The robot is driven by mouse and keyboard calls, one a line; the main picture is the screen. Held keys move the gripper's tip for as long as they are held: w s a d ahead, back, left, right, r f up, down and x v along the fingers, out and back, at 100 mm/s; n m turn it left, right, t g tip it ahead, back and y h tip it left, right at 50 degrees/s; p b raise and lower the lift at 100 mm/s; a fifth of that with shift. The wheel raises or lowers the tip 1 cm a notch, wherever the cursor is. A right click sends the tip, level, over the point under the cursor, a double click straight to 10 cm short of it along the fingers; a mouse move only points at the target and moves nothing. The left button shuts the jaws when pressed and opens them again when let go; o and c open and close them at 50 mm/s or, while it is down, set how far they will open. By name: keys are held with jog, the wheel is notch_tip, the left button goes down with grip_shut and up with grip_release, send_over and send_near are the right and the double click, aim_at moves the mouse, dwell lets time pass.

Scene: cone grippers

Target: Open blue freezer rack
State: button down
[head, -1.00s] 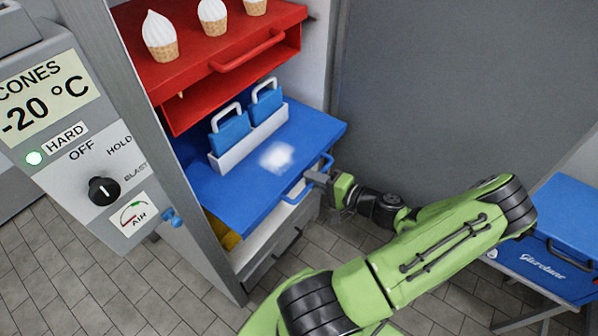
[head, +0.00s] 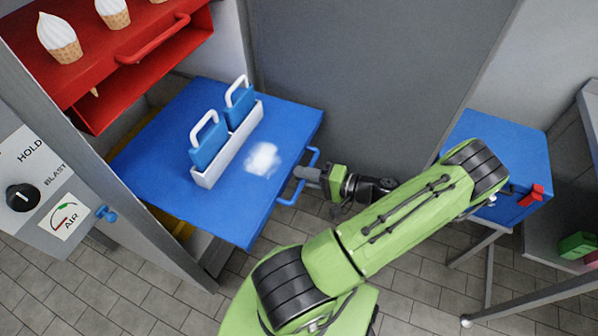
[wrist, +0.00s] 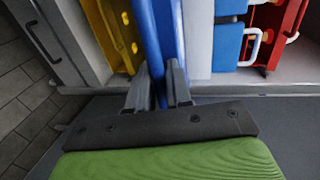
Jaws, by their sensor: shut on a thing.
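The blue freezer rack (head: 165,140) is a flat blue shelf that sticks well out of the freezer cabinet. Its blue bar handle (head: 314,158) is on the front edge. My gripper (head: 303,173) is shut on this handle at the rack's front. In the wrist view my gripper (wrist: 162,88) has a grey finger on each side of the blue part; the exact contact is partly hidden. On the rack stand a white holder (head: 228,148) with two blue blocks with white loop handles, and a white frost patch (head: 262,158).
Above is a red rack (head: 105,75) with ice-cream cones. A yellow rack (wrist: 112,32) is on the other side of the blue one. The control panel (head: 40,190) is at left. A blue cooler box (head: 500,150) stands on a stand at right. Tiled floor lies in front.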

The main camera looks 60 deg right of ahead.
jog(key=shift+s+f, duration=0.1)
jog(key=shift+s, duration=0.45)
jog(key=c, duration=1.2)
grip_release()
jog(key=shift+s, duration=0.15)
jog(key=p+v, duration=0.2)
jog(key=v, duration=1.3)
jog(key=shift+s+a, duration=0.1)
jog(key=shift+s, duration=0.25)
